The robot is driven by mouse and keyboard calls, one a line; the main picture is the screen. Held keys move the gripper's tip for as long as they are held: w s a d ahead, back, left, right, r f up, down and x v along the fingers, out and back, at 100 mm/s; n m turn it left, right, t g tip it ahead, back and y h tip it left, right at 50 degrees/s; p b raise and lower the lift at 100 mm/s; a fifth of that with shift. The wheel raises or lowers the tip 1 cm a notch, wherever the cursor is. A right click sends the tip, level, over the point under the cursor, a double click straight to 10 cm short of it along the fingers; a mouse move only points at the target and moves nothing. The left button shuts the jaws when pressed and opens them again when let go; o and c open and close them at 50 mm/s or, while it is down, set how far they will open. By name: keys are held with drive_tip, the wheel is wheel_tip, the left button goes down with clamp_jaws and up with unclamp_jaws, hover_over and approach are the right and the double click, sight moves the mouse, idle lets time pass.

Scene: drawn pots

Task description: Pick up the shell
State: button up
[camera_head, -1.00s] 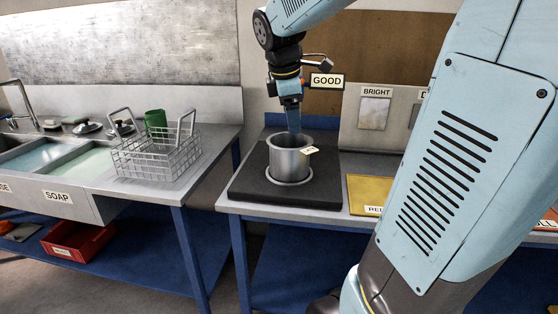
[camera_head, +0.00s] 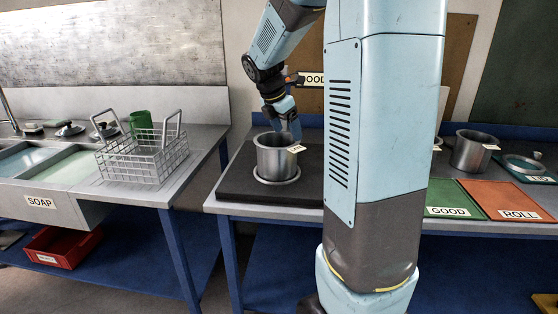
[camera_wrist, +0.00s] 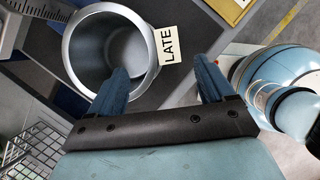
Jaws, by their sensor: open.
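The shell seems to be the grey metal pot (camera_head: 277,160), open at the top, upright on a round base on a dark square pad (camera_head: 232,192). A small tag hangs at its rim on the right; it reads LATE (camera_wrist: 168,46) in the wrist view. My gripper (camera_wrist: 163,78) is open and empty. In the wrist view one blue finger overlaps the mouth of the pot (camera_wrist: 72,52) and the other is outside, past the tag. In the head view my gripper (camera_head: 291,128) is at the pot's rim, right of centre. I cannot tell how deep the fingertips are.
Another metal pot (camera_head: 474,150) stands at right, behind the green GOOD (camera_head: 448,200) and orange ROLL (camera_head: 507,202) mats. My arm hides the bench middle.

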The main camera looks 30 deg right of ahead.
sight(295, 148)
drive_tip(key=shift+s+x, duration=0.15)
drive_tip(key=shift+x, duration=1.4)
drive_tip(key=shift+s+x, duration=0.1)
drive_tip(key=shift+x, duration=1.45)
drive_tip(key=shift+d, duration=0.15)
clamp_jaws()
